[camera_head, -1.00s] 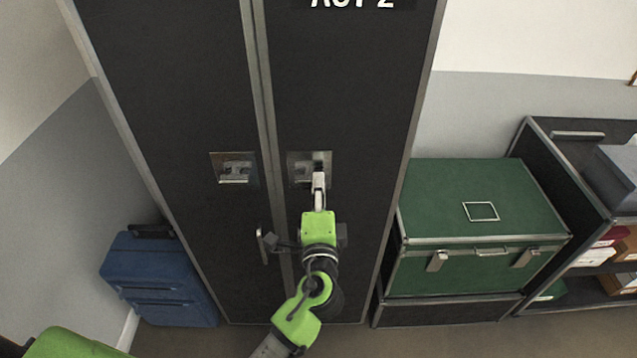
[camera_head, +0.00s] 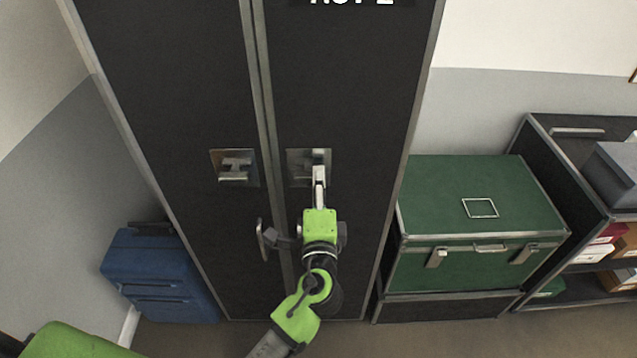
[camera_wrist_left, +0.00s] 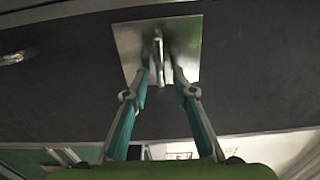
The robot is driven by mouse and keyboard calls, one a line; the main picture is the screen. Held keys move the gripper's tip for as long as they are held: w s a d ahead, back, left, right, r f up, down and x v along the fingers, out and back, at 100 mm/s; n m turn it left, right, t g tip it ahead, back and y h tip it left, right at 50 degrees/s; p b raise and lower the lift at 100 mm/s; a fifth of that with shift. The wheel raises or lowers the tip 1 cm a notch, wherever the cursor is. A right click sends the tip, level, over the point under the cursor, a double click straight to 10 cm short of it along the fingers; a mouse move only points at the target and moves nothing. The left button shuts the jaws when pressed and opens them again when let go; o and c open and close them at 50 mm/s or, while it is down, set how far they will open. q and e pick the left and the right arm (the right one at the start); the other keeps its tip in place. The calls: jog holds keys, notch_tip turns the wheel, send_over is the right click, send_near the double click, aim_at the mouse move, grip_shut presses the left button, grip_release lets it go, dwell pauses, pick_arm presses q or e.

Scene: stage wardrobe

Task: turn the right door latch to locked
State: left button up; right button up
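The right door's latch is mounted on a square metal plate (camera_head: 298,165) on the dark wardrobe door (camera_head: 345,90). In the head view my left gripper (camera_head: 319,172) covers most of this latch. In the left wrist view the latch handle (camera_wrist_left: 158,52) stands out from its plate (camera_wrist_left: 188,35) as a narrow upright bar. My left gripper (camera_wrist_left: 162,72) has a finger on each side of the handle. The handle is nearer the left finger, with a gap showing to the right finger. Contact cannot be told. My right gripper is out of view.
The left door has a similar latch (camera_head: 234,170) with a horizontal handle. A door handle (camera_head: 263,238) sits below, beside my arm. A blue suitcase (camera_head: 155,275) stands left of the wardrobe. A green trunk (camera_head: 480,200) and a shelf unit (camera_head: 560,150) stand right.

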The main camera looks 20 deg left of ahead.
pick_arm(q)
jog(key=v, duration=1.2)
dwell(0.3)
jog(key=s+f+n+g+h+b, duration=0.15)
jog(key=s+f+g, duration=0.25)
jog(key=f, duration=1.5)
jog(key=s+f+g+h+b, duration=0.1)
jog(key=s+f+g+h, duration=0.25)
jog(key=f, duration=1.65)
jog(key=s+a+f+n+g+b, duration=0.1)
jog(key=s+a+f+n+g, duration=0.2)
jog(key=s+f, duration=0.5)
jog(key=s+a+f+n+g, duration=0.3)
jog(key=s+f, duration=0.5)
jog(key=s, duration=0.4)
jog(key=s+a+f+n+g+b, duration=0.1)
jog(key=s+a+f+n+g, duration=0.2)
jog(key=s+f, duration=0.6)
jog(key=s+a+n, duration=0.2)
jog(key=a, duration=0.1)
jog(key=shift+b, duration=0.3)
